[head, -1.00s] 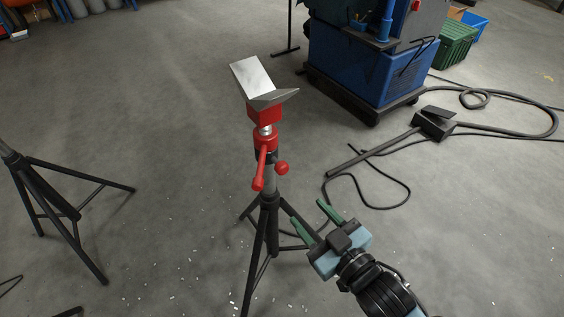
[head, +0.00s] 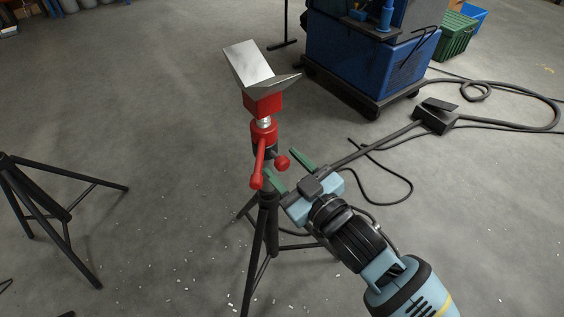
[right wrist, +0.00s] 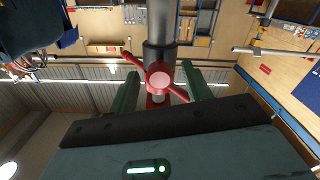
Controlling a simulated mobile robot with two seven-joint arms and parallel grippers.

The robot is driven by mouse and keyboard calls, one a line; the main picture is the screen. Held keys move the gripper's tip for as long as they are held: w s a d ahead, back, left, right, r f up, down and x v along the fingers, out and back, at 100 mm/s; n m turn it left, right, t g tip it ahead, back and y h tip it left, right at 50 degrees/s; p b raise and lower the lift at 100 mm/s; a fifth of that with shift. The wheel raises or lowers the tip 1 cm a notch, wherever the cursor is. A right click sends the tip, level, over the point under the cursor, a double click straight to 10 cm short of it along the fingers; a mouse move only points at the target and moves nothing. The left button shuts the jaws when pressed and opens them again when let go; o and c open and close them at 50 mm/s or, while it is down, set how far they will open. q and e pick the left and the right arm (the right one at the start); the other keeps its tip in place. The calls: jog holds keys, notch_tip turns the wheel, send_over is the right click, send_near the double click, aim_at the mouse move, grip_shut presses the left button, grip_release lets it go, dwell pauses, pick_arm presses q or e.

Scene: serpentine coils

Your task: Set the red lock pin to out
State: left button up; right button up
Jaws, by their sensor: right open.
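A pipe stand with black tripod legs carries a red collar and a metal V-shaped head (head: 252,66). The round red lock pin knob (head: 282,162) sticks out on the collar's right side, beside a longer red handle (head: 258,165). In the right wrist view the lock pin's round end (right wrist: 159,79) faces the camera, between the green fingers. My right gripper (head: 289,170) is open, its fingers just below and beside the knob in the head view. I cannot tell whether the fingers touch it. My left gripper is not in view.
A blue welding machine (head: 345,68) on a dark base stands behind to the right. A black foot pedal (head: 434,117) and cables lie on the floor at right. Another black tripod (head: 45,205) stands at left. The floor between is mostly clear.

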jog(key=shift+x, duration=0.8)
jog(key=shift+c, duration=0.4)
grip_shut()
